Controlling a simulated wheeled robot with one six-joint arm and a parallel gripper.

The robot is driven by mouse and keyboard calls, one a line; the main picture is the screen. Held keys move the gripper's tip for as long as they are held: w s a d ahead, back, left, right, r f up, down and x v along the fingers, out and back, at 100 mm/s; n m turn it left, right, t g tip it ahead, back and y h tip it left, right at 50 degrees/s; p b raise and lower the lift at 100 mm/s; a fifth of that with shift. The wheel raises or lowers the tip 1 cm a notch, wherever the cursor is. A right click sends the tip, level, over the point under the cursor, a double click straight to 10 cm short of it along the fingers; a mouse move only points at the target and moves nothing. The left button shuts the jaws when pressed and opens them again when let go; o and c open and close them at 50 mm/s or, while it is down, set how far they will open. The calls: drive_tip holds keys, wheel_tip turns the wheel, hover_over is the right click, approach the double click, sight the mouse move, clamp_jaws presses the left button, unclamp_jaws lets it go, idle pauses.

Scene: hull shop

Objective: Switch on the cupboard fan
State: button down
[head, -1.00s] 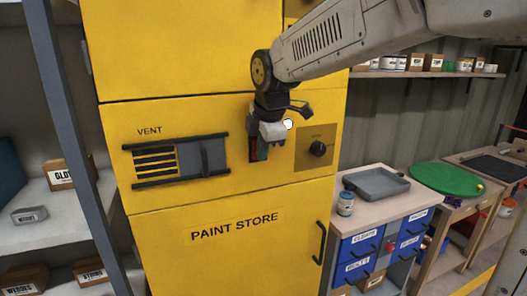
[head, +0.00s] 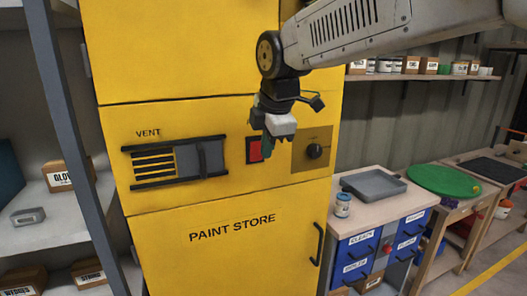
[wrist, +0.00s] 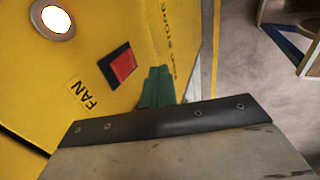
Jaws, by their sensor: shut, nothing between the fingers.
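The yellow paint store cupboard (head: 235,262) stands in front of me. Its fan switch (head: 254,150) is a red rocker in a dark frame, also in the wrist view (wrist: 121,66) beside the label FAN (wrist: 82,94). A round lamp (wrist: 55,19) in a metal ring shows bright white in the wrist view; my gripper hides it in the head view. My gripper (head: 267,148) is shut and empty, just right of the switch in the head view. Its green fingers also show in the wrist view (wrist: 157,88), apart from the red rocker in the picture.
A vent with a slider (head: 178,162) is left of the switch. A dark knob (head: 315,151) on a brown plate is right of it. A door handle (head: 318,243) sticks out below. A bench with a grey tray (head: 373,185) and a jar (head: 343,204) stands right.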

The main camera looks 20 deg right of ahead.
drive_tip(key=s+v, duration=0.1)
drive_tip(key=v, duration=0.5)
drive_tip(key=shift+s, duration=0.3)
drive_tip(key=shift+d, duration=0.15)
drive_tip(key=s+d+f+m+g, duration=0.1)
drive_tip(key=s+d+f+m, duration=0.2)
drive_tip(key=s+f+m, duration=0.5)
drive_tip(key=s+d+f+m+g, duration=0.2)
drive_tip(key=s+f+m, duration=0.6)
drive_tip(key=s, duration=0.7)
drive_tip(key=d+m, duration=0.1)
drive_tip(key=m, duration=0.1)
drive_tip(key=shift+d+m, duration=0.2)
drive_tip(key=shift+m, duration=0.1)
